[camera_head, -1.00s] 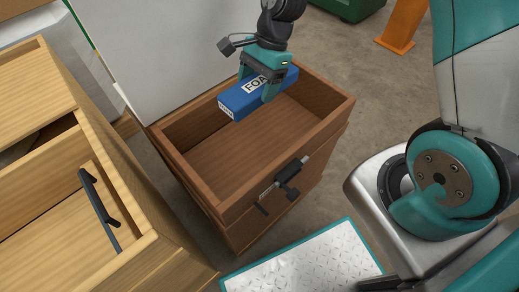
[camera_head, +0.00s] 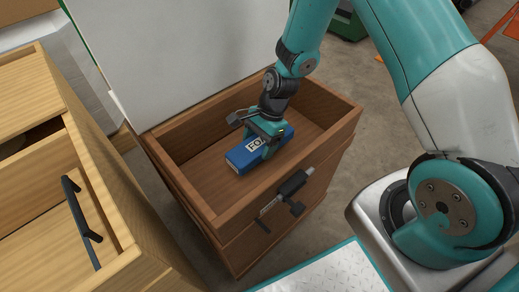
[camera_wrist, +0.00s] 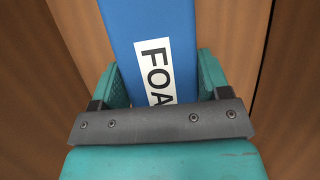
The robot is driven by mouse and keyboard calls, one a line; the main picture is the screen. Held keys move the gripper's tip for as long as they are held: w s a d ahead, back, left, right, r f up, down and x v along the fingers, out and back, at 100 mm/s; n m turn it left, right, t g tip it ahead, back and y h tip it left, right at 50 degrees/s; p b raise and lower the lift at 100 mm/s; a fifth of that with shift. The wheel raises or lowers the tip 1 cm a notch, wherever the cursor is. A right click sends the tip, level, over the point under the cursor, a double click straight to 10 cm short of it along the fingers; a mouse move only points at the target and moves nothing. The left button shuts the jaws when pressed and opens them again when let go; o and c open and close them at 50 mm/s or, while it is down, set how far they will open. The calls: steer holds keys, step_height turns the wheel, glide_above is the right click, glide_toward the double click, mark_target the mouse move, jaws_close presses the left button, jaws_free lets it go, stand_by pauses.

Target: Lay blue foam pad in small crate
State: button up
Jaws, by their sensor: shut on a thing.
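The blue foam pad (camera_head: 239,160) is a block with a white label reading "FO". My gripper (camera_head: 268,143) is shut on it across its middle and holds it inside the small wooden crate (camera_head: 212,218), low between the walls. In the wrist view the pad (camera_wrist: 150,20) runs between both teal fingers, with its label "FOA" showing and brown wood on both sides. Whether the pad touches the crate floor I cannot tell. The far end of the pad is partly hidden by my gripper.
A light wooden drawer unit (camera_head: 140,215) with a dark handle stands at the left. A white panel (camera_head: 180,50) rises behind the crate. A metal tread plate (camera_head: 335,275) lies in front.

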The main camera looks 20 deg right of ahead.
step_height(320, 180, down, 2)
steer(key=shift+f, duration=0.15)
steer(key=o, duration=0.9)
